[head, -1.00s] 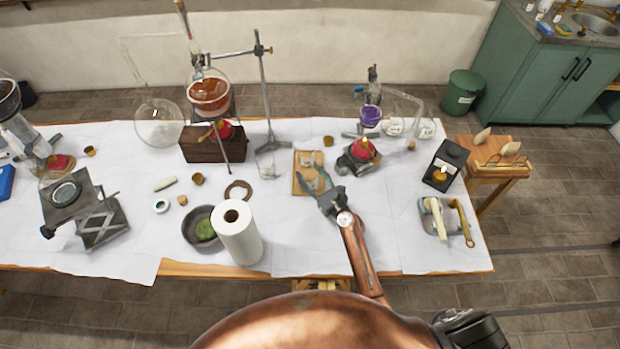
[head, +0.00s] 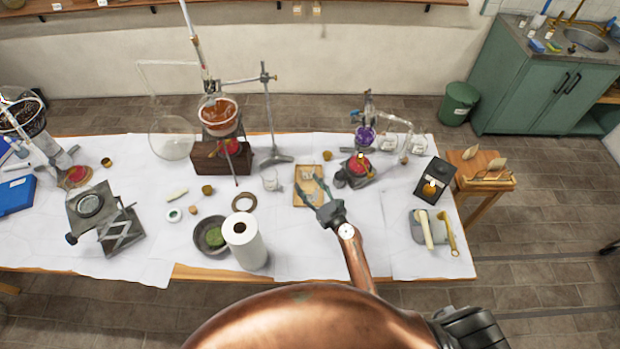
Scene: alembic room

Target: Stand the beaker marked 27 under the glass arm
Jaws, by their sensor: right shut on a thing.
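My right gripper (head: 311,186) reaches over the wooden tray (head: 299,200) near the middle of the table. It is shut on a small clear glass thing that looks like a beaker (head: 306,175); its outline is faint and no number can be read. I cannot tell whether it touches the tray. Another small glass vessel (head: 270,181) stands left of the tray. A thin glass arm (head: 393,114) slopes to the right from the purple flask (head: 365,136), above labelled glass vessels (head: 389,142) whose marks are too small to read. My left gripper is out of view.
A red-topped burner (head: 359,168) stands right of the tray. A metal stand (head: 270,120) and round glass flask (head: 172,140) are behind left. A paper roll (head: 246,244) and grey bowl (head: 211,233) are at front left.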

